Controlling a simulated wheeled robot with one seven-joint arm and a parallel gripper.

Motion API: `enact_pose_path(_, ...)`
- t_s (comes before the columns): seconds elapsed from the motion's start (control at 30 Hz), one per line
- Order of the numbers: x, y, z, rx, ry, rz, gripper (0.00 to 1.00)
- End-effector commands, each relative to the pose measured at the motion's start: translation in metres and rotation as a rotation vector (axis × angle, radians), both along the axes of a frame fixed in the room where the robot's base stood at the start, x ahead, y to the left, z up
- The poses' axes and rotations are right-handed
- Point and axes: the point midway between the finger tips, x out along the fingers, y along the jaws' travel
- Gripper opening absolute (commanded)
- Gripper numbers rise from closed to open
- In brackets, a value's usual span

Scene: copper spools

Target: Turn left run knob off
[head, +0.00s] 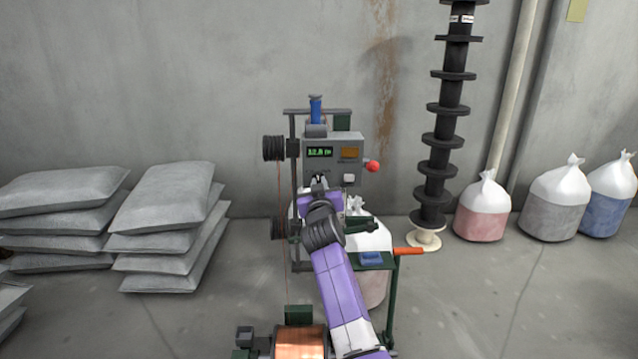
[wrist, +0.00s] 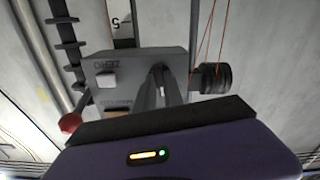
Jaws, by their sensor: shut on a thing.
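My gripper (head: 319,180) is at the lower left of the box's front. In the wrist view my gripper's fingers (wrist: 163,88) are close together against the box face. They are shut on the run knob, which they hide almost fully, so its angle cannot be read. The wrist view is turned over and also shows the control box (wrist: 118,68).
A black spool (head: 273,148) and thin copper wires are left of the box. A copper spool (head: 300,343) is low in front. Grey sacks (head: 170,210) are stacked at left. A tall stack of black spools (head: 440,140) and tied bags (head: 483,210) stand at right.

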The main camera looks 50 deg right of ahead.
Motion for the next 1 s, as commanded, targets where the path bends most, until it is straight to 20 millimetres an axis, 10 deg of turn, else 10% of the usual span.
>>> enact_pose_path(1.0,-0.0006,0.0001,-0.0023,-0.286,0.341,0.001,0.0)
